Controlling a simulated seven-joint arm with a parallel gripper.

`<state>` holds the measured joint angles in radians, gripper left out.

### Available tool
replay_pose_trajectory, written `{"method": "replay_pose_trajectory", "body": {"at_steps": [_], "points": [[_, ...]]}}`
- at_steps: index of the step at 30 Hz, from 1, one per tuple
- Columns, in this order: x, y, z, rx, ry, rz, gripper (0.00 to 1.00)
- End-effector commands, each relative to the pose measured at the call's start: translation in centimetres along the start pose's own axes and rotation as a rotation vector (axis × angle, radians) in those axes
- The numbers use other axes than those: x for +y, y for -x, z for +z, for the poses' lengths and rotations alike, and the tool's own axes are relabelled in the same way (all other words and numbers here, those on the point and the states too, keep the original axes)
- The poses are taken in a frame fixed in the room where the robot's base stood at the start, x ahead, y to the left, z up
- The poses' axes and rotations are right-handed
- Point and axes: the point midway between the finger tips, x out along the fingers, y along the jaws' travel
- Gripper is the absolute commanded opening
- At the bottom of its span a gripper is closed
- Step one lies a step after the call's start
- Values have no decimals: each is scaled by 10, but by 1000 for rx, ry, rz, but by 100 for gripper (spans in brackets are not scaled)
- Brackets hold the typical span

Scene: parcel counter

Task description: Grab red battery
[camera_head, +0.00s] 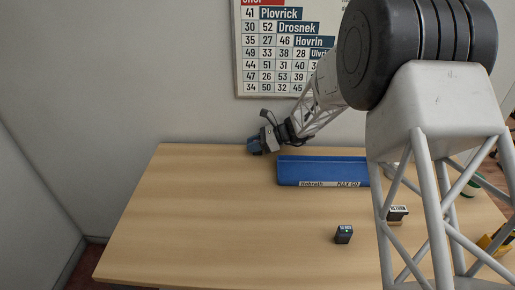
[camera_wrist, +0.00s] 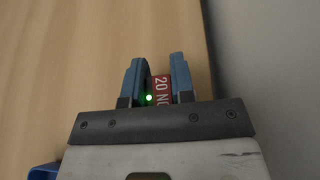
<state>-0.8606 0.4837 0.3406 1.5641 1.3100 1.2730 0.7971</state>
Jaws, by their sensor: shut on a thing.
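A red battery (camera_wrist: 161,88) with white lettering shows in the wrist view, between the two blue fingers of my gripper (camera_wrist: 160,80). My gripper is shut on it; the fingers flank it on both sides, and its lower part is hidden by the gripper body. In the head view my gripper (camera_head: 253,146) is at the far edge of the wooden table, left of the blue tray. The battery cannot be made out in that view.
A blue tray (camera_head: 325,170) lies at the table's back, with a label on its front. A small dark block (camera_head: 343,235) and a labelled dark item (camera_head: 397,212) lie at the front right. The table's left half (camera_head: 185,215) is clear. A wall chart (camera_head: 280,50) hangs behind.

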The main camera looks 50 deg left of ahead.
Motion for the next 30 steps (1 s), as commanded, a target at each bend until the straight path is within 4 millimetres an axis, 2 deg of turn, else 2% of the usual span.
{"method": "replay_pose_trajectory", "body": {"at_steps": [14,23,30], "points": [[0,2,5,0,1,0,0],[0,14,33,0,3,-1,0],[28,20,34,0,0,-1,0]]}}
